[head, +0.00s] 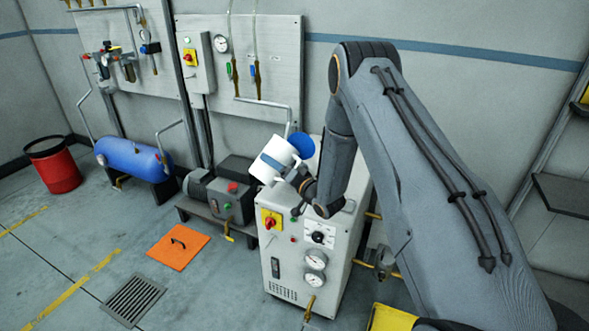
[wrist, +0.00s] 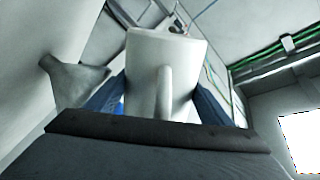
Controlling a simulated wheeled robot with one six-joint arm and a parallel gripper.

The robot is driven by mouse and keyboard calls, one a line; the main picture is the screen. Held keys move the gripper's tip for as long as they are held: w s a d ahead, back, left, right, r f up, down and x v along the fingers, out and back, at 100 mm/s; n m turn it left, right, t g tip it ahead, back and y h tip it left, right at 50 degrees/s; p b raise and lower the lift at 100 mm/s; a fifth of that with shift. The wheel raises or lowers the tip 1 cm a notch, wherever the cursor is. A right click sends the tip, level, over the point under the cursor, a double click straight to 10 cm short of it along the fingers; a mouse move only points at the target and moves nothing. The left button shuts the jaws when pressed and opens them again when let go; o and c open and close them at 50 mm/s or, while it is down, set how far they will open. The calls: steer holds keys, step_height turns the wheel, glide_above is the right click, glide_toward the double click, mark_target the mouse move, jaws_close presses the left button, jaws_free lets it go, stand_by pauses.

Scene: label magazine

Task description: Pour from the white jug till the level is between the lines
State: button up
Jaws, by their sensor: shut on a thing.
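The white jug (head: 270,168) with a grey-blue band is held tilted above the light-grey machine cabinet (head: 285,255) in the head view. My gripper (head: 300,180) is shut on it, at the jug's right side. In the wrist view the jug (wrist: 150,60) fills the middle, its handle towards me, with a blue finger on each side. A blue round shape (head: 301,145) shows just right of the jug; I cannot tell whether it is part of the jug or behind it. I see no level lines, and no liquid stream can be made out.
A silver pipe (head: 262,103) bends down from the wall panel close behind the jug. A motor unit (head: 222,190) and a blue tank (head: 133,157) stand to the left. An orange plate (head: 178,245) lies on the floor. My arm covers the right side.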

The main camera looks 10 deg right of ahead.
steer(key=shift+w+d+r+m, duration=0.1)
steer(key=shift+m, duration=1.8)
stand_by(0.6)
steer(key=shift+d+f+m+b, duration=0.15)
steer(key=shift+f+m+b, duration=0.15)
steer(key=shift+f+b, duration=0.3)
steer(key=shift+r, duration=0.15)
stand_by(0.6)
steer(key=shift+r+p, duration=0.7)
steer(key=shift+r, duration=0.05)
steer(key=shift+a+f+n, duration=0.2)
steer(key=shift+a+n, duration=0.05)
steer(key=shift+n, duration=0.85)
steer(key=shift+f+n, duration=0.15)
steer(key=shift+n, duration=0.85)
